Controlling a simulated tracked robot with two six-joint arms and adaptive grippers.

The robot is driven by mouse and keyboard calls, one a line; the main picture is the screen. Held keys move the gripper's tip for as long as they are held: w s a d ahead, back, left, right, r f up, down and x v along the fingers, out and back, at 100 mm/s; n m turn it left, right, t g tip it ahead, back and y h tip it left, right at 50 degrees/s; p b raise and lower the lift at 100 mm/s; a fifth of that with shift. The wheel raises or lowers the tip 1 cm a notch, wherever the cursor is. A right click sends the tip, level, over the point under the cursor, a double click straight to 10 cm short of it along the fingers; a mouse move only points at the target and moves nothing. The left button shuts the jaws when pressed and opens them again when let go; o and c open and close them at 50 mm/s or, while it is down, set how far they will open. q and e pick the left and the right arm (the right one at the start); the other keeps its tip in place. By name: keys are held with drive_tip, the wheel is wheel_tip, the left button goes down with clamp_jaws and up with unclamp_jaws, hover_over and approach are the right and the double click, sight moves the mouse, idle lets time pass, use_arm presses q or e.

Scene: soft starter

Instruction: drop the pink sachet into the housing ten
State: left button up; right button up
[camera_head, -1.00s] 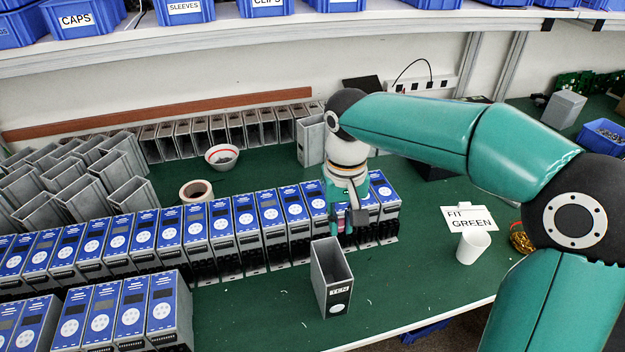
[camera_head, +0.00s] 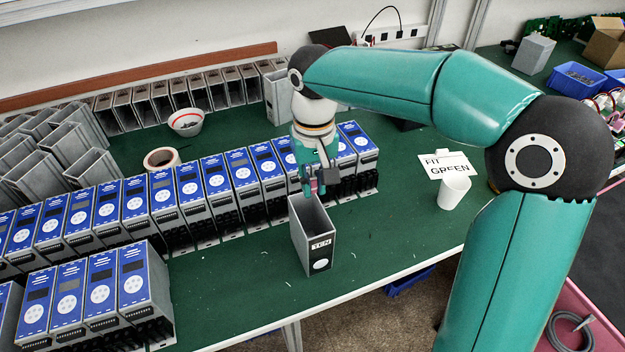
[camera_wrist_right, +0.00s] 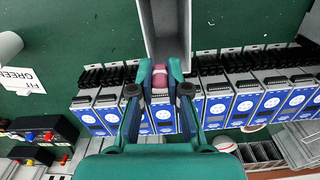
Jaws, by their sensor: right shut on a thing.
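The housing ten (camera_head: 321,243) is an open-topped grey box with a black front label reading TEN, upright on the green bench near its front edge. My right gripper (camera_head: 314,188) is just above and behind its open top. In the right wrist view my right gripper (camera_wrist_right: 160,72) is shut on the pink sachet (camera_wrist_right: 160,80), at the near end of the housing's opening (camera_wrist_right: 166,30). Only a small bit of the sachet shows between the fingers. I cannot tell whether the sachet is inside the rim. My left gripper is not in view.
A row of blue-fronted units (camera_head: 189,194) stands close behind the housing. A white cup (camera_head: 453,192) and a FIT GREEN card (camera_head: 446,165) lie to the right. A tape roll (camera_head: 168,158) and a bowl (camera_head: 186,122) are at the back left.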

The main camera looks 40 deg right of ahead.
sight(314, 181)
drive_tip(key=o, duration=0.8)
wheel_tip(314, 181, up, 12)
drive_tip(key=shift+f, duration=0.1)
idle(0.7)
